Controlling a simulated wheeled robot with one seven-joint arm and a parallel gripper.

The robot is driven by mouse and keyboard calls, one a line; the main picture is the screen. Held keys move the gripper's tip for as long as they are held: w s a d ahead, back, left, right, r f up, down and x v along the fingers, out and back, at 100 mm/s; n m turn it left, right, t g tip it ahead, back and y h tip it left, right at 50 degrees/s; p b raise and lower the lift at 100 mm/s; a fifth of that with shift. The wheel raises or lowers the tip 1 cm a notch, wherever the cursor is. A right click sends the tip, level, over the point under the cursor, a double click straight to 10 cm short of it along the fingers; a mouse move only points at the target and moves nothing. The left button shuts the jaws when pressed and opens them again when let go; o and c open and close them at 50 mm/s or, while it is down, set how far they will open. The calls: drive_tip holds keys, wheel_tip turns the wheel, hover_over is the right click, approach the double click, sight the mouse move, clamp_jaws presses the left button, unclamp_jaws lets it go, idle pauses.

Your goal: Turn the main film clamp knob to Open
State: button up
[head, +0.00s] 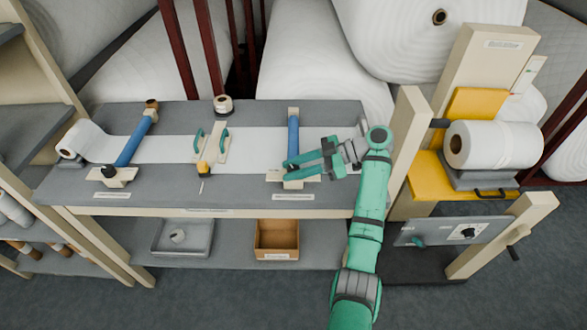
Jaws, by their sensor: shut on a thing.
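Two blue roller bars cross the white film on the grey table, each with a pale base block at its front end. The right blue bar (293,128) has its pale base block (299,184) under my gripper. My gripper (285,170) reaches in from the right, its two green fingers shut on the knob at this block. The fingers mostly hide the knob, so its pointer cannot be read. The left bar (133,142) has a dark knob (110,172) in plain view. The labels on the table's front edge are too small to read.
A pale block with green handles (214,142) and a small yellow part stands mid-table. A pale post (408,130) rises close to the right of my arm. A wooden box (277,239) and a grey tray (181,239) sit on the lower shelf.

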drive_tip(key=shift+f+n+g+h, duration=0.1)
drive_tip(key=shift+n+g+h, duration=0.4)
drive_tip(key=shift+n+g, duration=1.4)
drive_tip(key=shift+g, duration=0.3)
drive_tip(key=shift+a+n+g+h, duration=0.1)
drive_tip(key=shift+n+g+h, duration=0.4)
drive_tip(key=shift+n+g, duration=0.35)
drive_tip(key=o, duration=1.1)
drive_tip(key=shift+c, duration=0.2)
